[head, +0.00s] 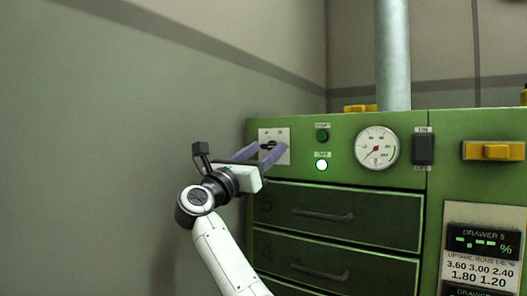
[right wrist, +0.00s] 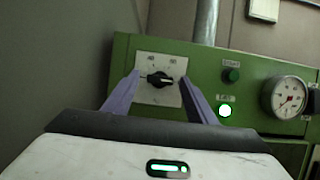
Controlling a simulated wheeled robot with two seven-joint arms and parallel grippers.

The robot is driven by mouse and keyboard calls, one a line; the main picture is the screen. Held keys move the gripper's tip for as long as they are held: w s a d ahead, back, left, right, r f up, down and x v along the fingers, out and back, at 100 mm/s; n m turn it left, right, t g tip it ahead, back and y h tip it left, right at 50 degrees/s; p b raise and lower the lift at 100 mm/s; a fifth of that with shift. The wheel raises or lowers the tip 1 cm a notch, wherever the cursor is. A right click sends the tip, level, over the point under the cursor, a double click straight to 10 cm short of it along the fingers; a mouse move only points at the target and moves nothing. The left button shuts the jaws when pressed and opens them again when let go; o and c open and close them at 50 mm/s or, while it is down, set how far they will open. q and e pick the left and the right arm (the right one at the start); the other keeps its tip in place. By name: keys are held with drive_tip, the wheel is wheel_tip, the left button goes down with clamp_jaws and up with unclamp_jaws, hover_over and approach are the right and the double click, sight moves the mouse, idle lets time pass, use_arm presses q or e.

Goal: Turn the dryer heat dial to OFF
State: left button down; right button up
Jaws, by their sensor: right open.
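The heat dial (right wrist: 160,79) is a black knob on a pale square plate (right wrist: 146,98) at the upper left of the green dryer panel (head: 350,133). In the head view the dial (head: 268,145) is partly covered by my gripper. My right gripper (head: 275,150) is open, its two purple fingers reaching toward the plate, one on each side of the knob. In the right wrist view the fingers (right wrist: 160,92) stand apart from the knob. My left gripper is not in view.
Right of the dial are a dark green button (head: 322,136), a lit green lamp (head: 321,165), a round gauge (head: 377,148) and a black switch (head: 423,149). Drawers (head: 330,216) with handles lie below. A grey wall (head: 120,130) stands on the left.

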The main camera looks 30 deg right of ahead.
drive_tip(key=c, duration=1.1)
